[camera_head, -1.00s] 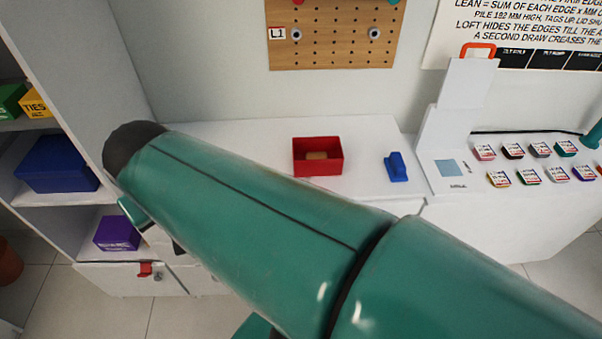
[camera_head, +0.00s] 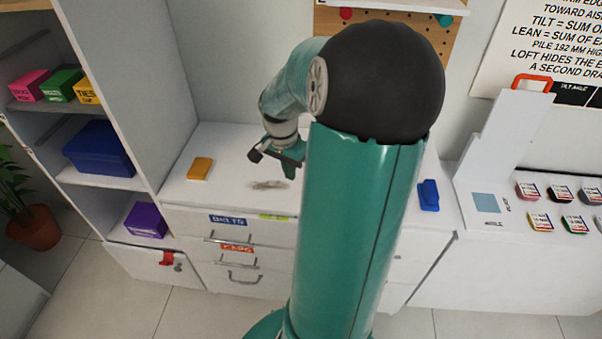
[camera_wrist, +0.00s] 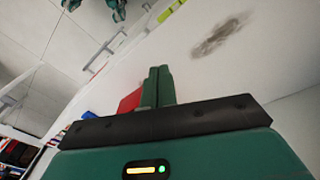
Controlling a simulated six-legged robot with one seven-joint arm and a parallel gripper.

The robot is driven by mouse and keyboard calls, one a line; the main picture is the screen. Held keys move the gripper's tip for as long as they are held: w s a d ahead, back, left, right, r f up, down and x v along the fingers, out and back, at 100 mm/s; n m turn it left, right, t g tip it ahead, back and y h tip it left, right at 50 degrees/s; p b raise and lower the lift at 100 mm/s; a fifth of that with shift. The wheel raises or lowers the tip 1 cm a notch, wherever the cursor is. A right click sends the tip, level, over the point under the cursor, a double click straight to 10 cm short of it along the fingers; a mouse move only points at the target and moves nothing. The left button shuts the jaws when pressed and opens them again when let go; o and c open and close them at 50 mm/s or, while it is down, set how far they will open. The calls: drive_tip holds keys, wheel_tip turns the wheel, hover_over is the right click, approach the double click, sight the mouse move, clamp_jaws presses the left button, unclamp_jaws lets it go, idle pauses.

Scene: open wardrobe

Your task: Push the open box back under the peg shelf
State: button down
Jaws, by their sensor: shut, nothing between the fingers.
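The red open box is hidden behind my arm in the head view. A red patch, apparently part of the box (camera_wrist: 130,101), shows in the wrist view just left of my fingers; whether they touch it I cannot tell. The wooden peg board (camera_head: 444,42) is on the back wall, partly covered by my arm, with a white shelf edge (camera_head: 420,5) near the top of the picture. My gripper (camera_head: 288,168) is over the white counter left of my upper arm, pointing down. Its fingers (camera_wrist: 158,85) are closed together and empty.
An orange box (camera_head: 200,168) lies on the counter's left part and a blue object (camera_head: 429,195) on its right. A grey smudge (camera_head: 268,184) marks the top. Drawers (camera_head: 235,250) are below. A wardrobe with a blue bin (camera_head: 98,148) stands left, a white stand (camera_head: 505,140) right.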

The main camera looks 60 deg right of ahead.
drive_tip(key=s+d+f+m, duration=0.2)
drive_tip(key=s+d+m, duration=0.1)
drive_tip(key=d, duration=0.2)
drive_tip(key=shift+t+y, duration=0.3)
drive_tip(key=shift+y, duration=0.1)
wheel_tip(320, 180, down, 10)
drive_tip(key=shift+r, duration=0.1)
drive_tip(key=d, duration=0.1)
drive_tip(key=s+d, duration=0.1)
drive_tip(key=d, duration=0.1)
drive_tip(key=shift+d, duration=0.5)
drive_tip(key=shift+a, duration=0.1)
